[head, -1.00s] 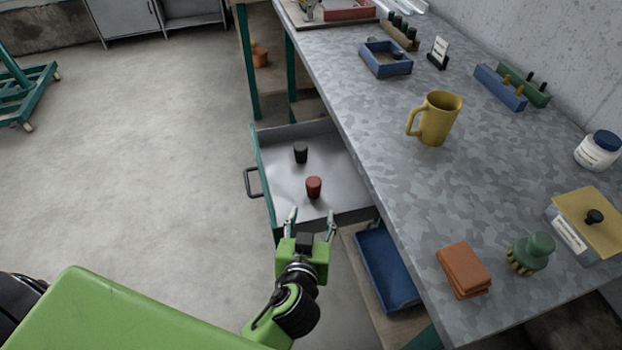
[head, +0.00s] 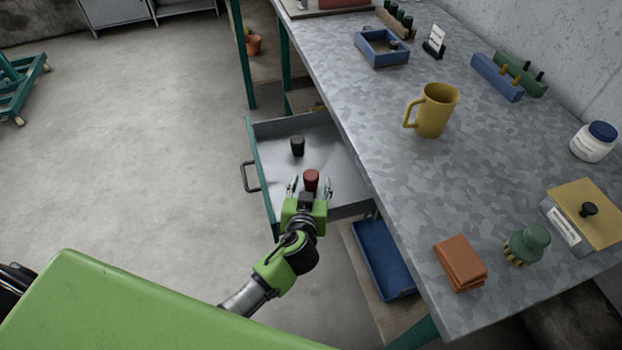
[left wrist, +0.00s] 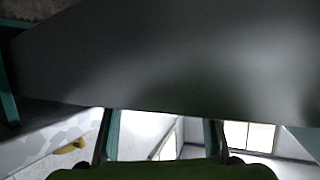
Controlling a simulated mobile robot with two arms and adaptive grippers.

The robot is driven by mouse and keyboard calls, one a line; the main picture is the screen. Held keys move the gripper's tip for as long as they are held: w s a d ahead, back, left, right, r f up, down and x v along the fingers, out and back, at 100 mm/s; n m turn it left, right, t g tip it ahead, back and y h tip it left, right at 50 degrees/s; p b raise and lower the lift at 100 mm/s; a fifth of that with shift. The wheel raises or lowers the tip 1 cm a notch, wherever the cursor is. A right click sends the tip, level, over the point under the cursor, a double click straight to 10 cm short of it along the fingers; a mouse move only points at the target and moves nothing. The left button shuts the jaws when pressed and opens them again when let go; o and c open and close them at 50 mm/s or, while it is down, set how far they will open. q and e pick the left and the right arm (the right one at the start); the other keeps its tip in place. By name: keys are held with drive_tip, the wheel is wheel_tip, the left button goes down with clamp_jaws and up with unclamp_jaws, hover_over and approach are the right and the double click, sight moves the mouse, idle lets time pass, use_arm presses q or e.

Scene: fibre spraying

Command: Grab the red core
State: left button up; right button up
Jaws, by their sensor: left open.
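The red core (head: 311,178) stands upright in an open grey drawer (head: 272,176) under the workbench. A similar black core (head: 297,145) stands farther back in the same drawer. My left gripper (head: 309,186) is open at the near side of the red core. In the head view its two fingertips appear on either side of the core's lower part; contact cannot be told. In the left wrist view the open fingers (left wrist: 160,125) show below a broad grey surface, and no core can be seen there. My right gripper is not in view.
The drawer's handle (head: 249,177) juts out left. A blue tray (head: 383,258) sits on a lower shelf.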

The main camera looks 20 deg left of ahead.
sight(311, 178)
use_arm(q)
drive_tip(key=x, duration=0.4)
drive_tip(key=shift+a+r+p, duration=0.1)
drive_tip(key=shift+r+p, duration=0.05)
drive_tip(key=shift+p, duration=0.15)
drive_tip(key=c, duration=1.2)
drive_tip(key=shift+c, duration=0.2)
drive_tip(key=shift+r, duration=0.1)
